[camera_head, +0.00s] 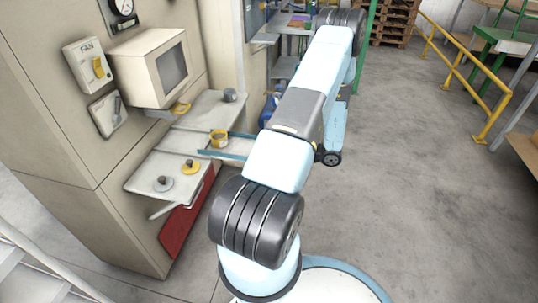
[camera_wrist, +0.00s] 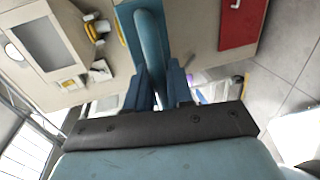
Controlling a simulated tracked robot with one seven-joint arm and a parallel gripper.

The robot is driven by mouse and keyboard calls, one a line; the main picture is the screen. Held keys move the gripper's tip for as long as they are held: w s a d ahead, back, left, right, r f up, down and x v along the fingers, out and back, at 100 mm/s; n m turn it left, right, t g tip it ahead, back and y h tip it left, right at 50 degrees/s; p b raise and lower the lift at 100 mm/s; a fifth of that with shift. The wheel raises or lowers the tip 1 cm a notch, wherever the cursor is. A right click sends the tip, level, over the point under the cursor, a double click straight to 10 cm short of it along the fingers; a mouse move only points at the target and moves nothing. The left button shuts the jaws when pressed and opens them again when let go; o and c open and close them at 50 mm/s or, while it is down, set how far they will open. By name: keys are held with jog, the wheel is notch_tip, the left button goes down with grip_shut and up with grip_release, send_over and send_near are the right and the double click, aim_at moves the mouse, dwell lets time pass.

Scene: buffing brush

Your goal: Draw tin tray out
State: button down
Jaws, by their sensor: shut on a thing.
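The tin tray (camera_head: 236,146), with a blue rim and pale inside, sticks out from the machine's worktop toward my arm in the head view. Its near end is hidden behind my arm. In the wrist view my gripper (camera_wrist: 161,78) has its two blue fingers close on either side of a rounded teal bar (camera_wrist: 150,38), which looks like part of the tray's edge. The fingers are shut on it. In the head view my gripper is hidden by my arm.
A red panel (camera_head: 184,222) is below. A boxy monitor (camera_head: 150,67) stands above. Open floor (camera_head: 420,200) lies to the right, with a yellow railing (camera_head: 490,115) beyond.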

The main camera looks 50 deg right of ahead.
jog(key=shift+s+d+f, duration=0.15)
jog(key=shift+s+d, duration=0.05)
jog(key=shift+d, duration=0.05)
jog(key=c, duration=1.2)
grip_release()
jog(key=shift+o, duration=0.2)
jog(key=v, duration=1.3)
jog(key=shift+s+d, duration=0.2)
jog(key=shift+s, duration=0.1)
